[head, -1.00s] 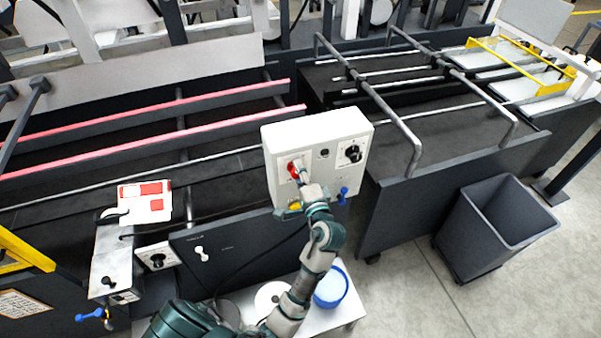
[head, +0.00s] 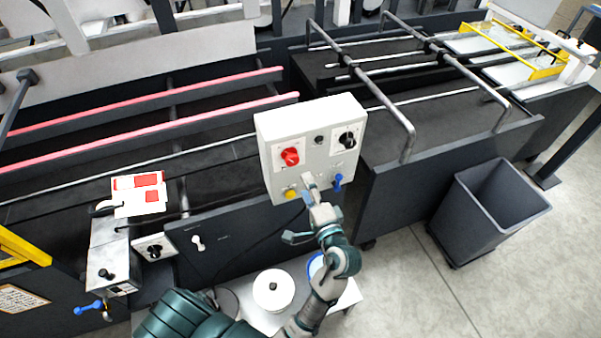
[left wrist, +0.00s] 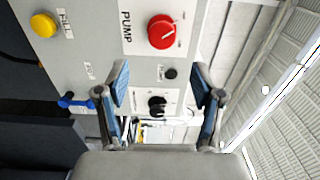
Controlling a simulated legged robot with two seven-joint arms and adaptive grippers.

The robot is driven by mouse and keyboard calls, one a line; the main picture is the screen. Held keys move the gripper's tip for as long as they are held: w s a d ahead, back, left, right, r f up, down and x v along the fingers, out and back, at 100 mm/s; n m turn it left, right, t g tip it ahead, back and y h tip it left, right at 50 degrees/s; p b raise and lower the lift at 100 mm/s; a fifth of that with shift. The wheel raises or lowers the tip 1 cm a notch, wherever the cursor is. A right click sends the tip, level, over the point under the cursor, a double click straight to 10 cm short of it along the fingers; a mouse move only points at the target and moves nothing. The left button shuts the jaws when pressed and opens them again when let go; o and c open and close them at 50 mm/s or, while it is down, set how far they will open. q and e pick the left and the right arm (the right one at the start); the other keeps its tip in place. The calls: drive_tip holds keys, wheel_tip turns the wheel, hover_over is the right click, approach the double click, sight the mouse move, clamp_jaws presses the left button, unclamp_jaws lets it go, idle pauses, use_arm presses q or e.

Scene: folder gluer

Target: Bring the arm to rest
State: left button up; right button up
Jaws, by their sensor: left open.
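My left arm reaches up from the bottom of the head view. My left gripper (head: 309,187) is in front of the lower part of a pale control box (head: 285,124). In the left wrist view the gripper (left wrist: 162,85) is open, with its two blue-padded fingers apart and nothing between them. The box carries a red knob (head: 290,156), marked PUMP in the wrist view, above and left of the gripper. It also has a black knob (head: 346,139), a yellow button (head: 291,194) and a blue lever (head: 338,181). My right gripper is not in view.
A grey bin (head: 489,213) stands on the floor at the right. A white shelf (head: 345,298) with a white round container (head: 273,289) is below the box. A metal unit with a blue lever (head: 88,307) is at the left. Open floor (head: 410,290) lies at lower right.

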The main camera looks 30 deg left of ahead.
use_arm(q)
drive_tip(key=shift+v, duration=0.8)
drive_tip(key=shift+a, duration=0.1)
